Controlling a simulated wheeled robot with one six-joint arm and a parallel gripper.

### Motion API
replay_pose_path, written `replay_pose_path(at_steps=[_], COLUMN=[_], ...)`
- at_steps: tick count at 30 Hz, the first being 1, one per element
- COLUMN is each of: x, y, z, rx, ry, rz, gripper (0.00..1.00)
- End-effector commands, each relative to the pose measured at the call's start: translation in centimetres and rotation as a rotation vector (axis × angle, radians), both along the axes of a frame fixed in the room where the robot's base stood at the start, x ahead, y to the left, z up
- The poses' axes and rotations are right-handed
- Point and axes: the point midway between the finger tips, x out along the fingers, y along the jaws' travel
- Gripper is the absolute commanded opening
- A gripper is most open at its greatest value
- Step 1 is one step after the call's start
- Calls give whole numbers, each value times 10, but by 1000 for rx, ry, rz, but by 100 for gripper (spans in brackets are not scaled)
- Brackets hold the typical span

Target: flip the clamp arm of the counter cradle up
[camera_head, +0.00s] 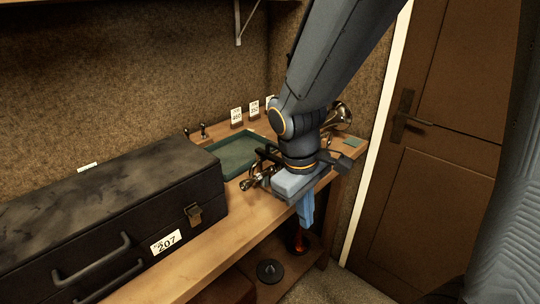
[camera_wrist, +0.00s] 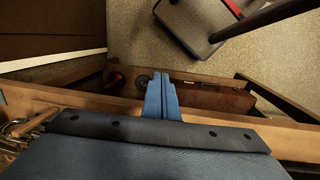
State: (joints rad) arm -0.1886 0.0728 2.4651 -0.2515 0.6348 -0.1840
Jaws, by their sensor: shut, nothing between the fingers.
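My gripper (camera_head: 305,212) is shut and empty, with its blue fingers pointing down just past the front edge of the wooden counter (camera_head: 213,246). In the wrist view the closed fingers (camera_wrist: 162,98) hang over the counter edge with the floor beyond. A brass horn part (camera_head: 262,176) lies on the counter left of my gripper. A brass bell (camera_head: 342,117) shows behind my arm to the right. The cradle and its clamp arm cannot be made out clearly; a dark piece beside the brass may belong to it, and my wrist hides part of that area.
A black case (camera_head: 110,215) tagged 207 fills the left of the counter. A green-lined tray (camera_head: 240,153) sits behind, with small number cards (camera_head: 254,107) at the back. Below is a shelf with a dark disc (camera_head: 270,271). A brown door (camera_head: 445,140) stands at right.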

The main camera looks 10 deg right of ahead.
Motion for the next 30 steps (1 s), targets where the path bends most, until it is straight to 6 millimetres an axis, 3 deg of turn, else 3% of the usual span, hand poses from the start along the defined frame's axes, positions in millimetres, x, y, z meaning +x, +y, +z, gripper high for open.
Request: replay_pose_path(at_steps=[8, 15, 24, 30], x=[32, 76, 109, 113], y=[27, 65, 115, 122], z=[21, 63, 111, 119], rx=[-323, -669, -979, -1025], ry=[156, 257, 314, 321], rz=[668, 1126, 1388, 1416], gripper=[0, 0, 0, 0])
